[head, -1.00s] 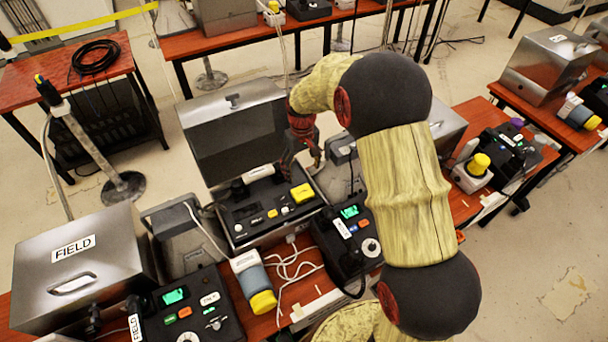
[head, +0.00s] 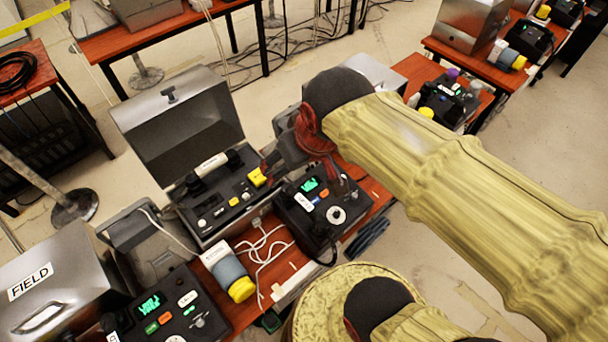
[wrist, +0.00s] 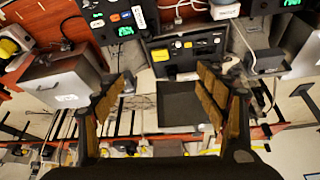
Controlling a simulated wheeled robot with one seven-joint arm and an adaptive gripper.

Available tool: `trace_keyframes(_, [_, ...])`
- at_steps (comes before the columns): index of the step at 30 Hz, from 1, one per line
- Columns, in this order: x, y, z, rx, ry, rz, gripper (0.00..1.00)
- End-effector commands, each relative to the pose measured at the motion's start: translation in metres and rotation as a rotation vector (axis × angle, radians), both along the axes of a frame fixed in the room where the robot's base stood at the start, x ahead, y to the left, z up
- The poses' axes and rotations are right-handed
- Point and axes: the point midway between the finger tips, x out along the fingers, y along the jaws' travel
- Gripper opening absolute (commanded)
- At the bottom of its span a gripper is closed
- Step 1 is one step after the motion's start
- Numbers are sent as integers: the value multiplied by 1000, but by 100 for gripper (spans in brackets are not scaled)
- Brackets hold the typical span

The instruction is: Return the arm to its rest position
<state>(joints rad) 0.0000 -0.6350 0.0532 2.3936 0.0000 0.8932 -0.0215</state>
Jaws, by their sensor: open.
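My arm (head: 450,170), with yellow ribbed sleeves and dark joints, reaches in from the right in the head view. My gripper (head: 303,172) is at its end, beside the open metal case and above the black unit with a green display (head: 318,205). In the wrist view my gripper (wrist: 168,82) has its fingers spread wide, with nothing between them. The open case (head: 180,120) has its lid raised; a pale handset (head: 212,166) lies across its panel, which carries a yellow block (head: 257,177).
A closed metal box marked FIELD (head: 45,295) stands at lower left. A blue-and-yellow plug (head: 235,278) and white cables lie on the red table. Other tables with boxes stand behind and at upper right. Open floor (head: 540,140) shows at right.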

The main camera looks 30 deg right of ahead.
Motion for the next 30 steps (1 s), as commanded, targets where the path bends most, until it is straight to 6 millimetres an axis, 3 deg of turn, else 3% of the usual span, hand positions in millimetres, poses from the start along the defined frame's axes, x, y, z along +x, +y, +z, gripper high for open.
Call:
trace_keyframes(3, [-25, 0, 0, 5, -38, -12, 72])
trace_keyframes(7, [-37, 0, -2, 9, -54, -19, 72])
trace_keyframes(30, [-38, 0, -2, 9, -55, -20, 72])
